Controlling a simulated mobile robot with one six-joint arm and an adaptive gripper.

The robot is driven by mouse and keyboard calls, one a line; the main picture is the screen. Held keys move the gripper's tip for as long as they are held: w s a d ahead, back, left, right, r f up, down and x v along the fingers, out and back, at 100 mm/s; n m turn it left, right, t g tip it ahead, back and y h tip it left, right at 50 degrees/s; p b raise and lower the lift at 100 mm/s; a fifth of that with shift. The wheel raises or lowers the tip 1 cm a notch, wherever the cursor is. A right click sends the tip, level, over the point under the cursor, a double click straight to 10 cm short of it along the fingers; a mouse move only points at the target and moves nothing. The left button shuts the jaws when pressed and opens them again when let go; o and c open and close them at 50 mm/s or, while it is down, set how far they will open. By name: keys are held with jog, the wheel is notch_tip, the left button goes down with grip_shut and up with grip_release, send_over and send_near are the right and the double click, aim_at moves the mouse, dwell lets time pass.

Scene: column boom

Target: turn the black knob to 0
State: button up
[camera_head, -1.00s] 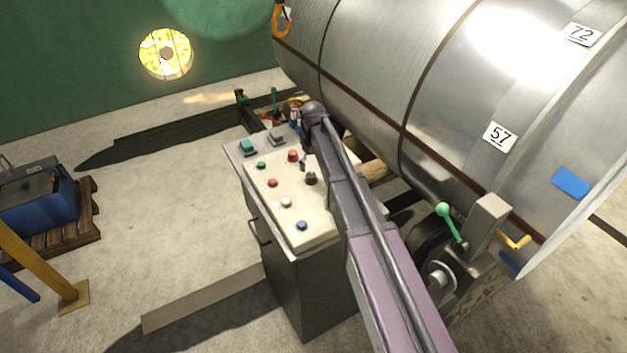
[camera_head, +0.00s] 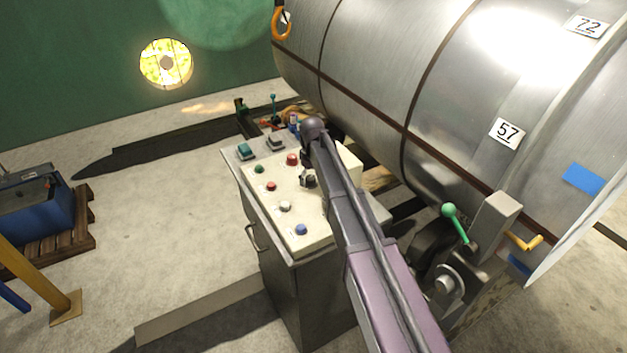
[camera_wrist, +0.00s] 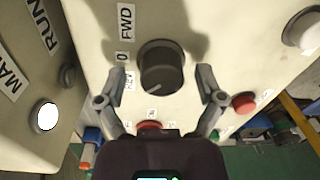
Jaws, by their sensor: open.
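The black knob (camera_wrist: 160,68) sits on the cream control panel (camera_wrist: 240,40) in the wrist view. A pale pointer line on it runs to its lower edge, slightly left, closest to the REV label (camera_wrist: 129,81). The 0 label (camera_wrist: 122,58) is left of the knob, with FWD (camera_wrist: 126,19) above it. My gripper (camera_wrist: 161,73) is open, with one finger on each side of the knob and visible gaps between. In the head view the knob (camera_head: 308,179) shows beside my arm, which hides most of my gripper.
A red button (camera_wrist: 245,103) lies just right of my right finger, and another red button (camera_wrist: 149,126) lies below the knob. A white button (camera_wrist: 303,30) is at upper right. A large metal drum (camera_head: 380,60) stands close behind the panel cabinet (camera_head: 300,290).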

jog(key=c, duration=1.1)
jog(key=shift+d, duration=0.2)
jog(key=shift+c, duration=0.2)
jog(key=shift+a, duration=0.1)
